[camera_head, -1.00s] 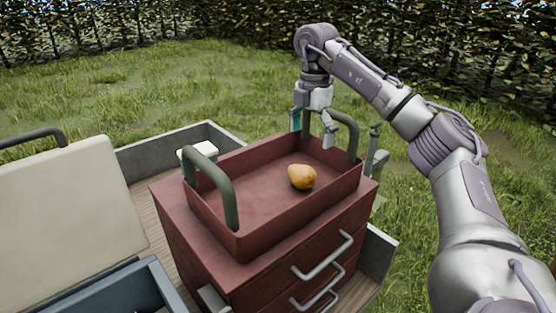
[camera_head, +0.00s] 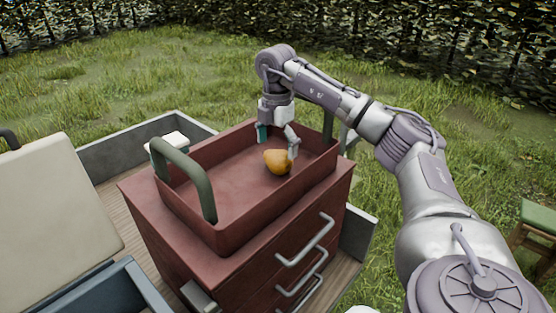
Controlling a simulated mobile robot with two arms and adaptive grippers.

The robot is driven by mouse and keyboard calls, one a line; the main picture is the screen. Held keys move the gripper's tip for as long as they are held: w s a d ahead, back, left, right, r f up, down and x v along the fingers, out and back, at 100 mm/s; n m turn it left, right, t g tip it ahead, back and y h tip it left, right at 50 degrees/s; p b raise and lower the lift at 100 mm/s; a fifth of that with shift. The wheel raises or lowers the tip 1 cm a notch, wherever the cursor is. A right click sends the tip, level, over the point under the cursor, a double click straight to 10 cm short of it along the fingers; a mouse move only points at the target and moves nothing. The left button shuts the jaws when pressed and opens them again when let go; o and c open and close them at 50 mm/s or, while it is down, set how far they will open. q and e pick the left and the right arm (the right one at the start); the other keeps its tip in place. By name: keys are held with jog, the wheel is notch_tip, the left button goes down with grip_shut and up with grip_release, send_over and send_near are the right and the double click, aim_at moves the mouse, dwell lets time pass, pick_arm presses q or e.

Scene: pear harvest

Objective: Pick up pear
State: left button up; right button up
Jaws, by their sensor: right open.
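A yellow-orange pear (camera_head: 277,162) lies in the red tray (camera_head: 205,221) on top of a red drawer cabinet (camera_head: 255,262), toward the tray's right side. My right gripper (camera_head: 277,147) is above the pear, pointing down, with its fingers apart. One finger is on the left, above the pear's far side; the other overlaps the pear's right edge in the picture. Whether the fingers touch the pear cannot be told. My left gripper is not in view.
The tray has tall green handles (camera_head: 206,183) at its left and right ends. A cream panel (camera_head: 55,200) and a blue-grey box (camera_head: 105,292) stand at the left. A green-topped stool (camera_head: 540,219) is at the right. Grass and a hedge lie behind.

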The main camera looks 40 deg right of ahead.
notch_tip(320, 180, down, 4)
jog(key=shift+f+p, duration=0.2)
jog(key=shift+p, duration=0.45)
jog(key=c, duration=1.1)
jog(key=shift+r, duration=0.1)
